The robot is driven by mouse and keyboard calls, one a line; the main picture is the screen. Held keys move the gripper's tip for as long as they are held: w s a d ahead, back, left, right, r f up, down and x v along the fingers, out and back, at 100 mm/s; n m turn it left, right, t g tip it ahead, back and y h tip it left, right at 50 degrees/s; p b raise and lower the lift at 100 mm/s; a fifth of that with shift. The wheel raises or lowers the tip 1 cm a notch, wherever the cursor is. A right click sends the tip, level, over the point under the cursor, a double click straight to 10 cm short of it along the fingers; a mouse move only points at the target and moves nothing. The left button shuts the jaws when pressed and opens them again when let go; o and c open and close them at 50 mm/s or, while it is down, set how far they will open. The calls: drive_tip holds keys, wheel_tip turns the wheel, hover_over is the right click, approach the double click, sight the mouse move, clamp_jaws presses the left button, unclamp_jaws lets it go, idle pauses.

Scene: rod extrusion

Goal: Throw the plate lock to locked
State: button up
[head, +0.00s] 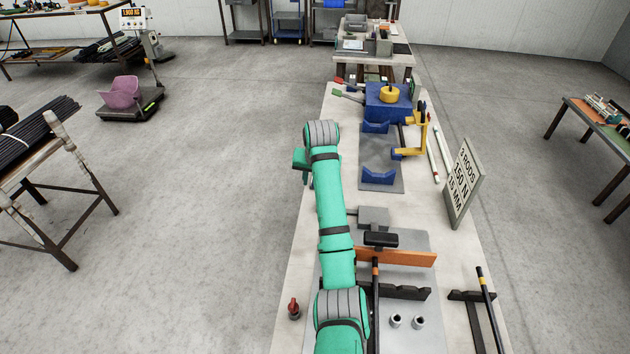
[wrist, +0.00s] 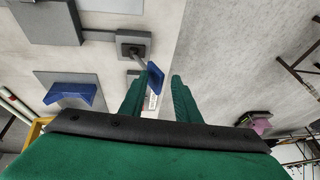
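A lever with a blue paddle handle (wrist: 155,77) rises from a small grey block (wrist: 133,45) on the bench in the wrist view. It looks like the plate lock, but no label shows. The handle appears between my gripper's fingertips (wrist: 158,82), close to the left finger; I cannot tell whether they touch. The two green fingers are apart. In the head view my gripper (head: 301,159) hangs over the bench's left edge, partly hidden by my wrist. My arm hides the lever there.
A blue cradle (head: 379,173) stands on a grey plate, with a yellow bracket (head: 421,138) to its right. A blue machine (head: 388,103) stands beyond. A sign (head: 463,183) stands at the bench's right edge. An orange bar (head: 395,257) lies nearer. Open floor is at left.

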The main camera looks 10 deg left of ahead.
drive_tip(key=v, duration=0.8)
drive_tip(key=shift+w+d+r, duration=0.15)
drive_tip(key=shift+w+r, duration=0.05)
drive_tip(key=shift+w, duration=0.2)
drive_tip(key=shift+w, duration=0.1)
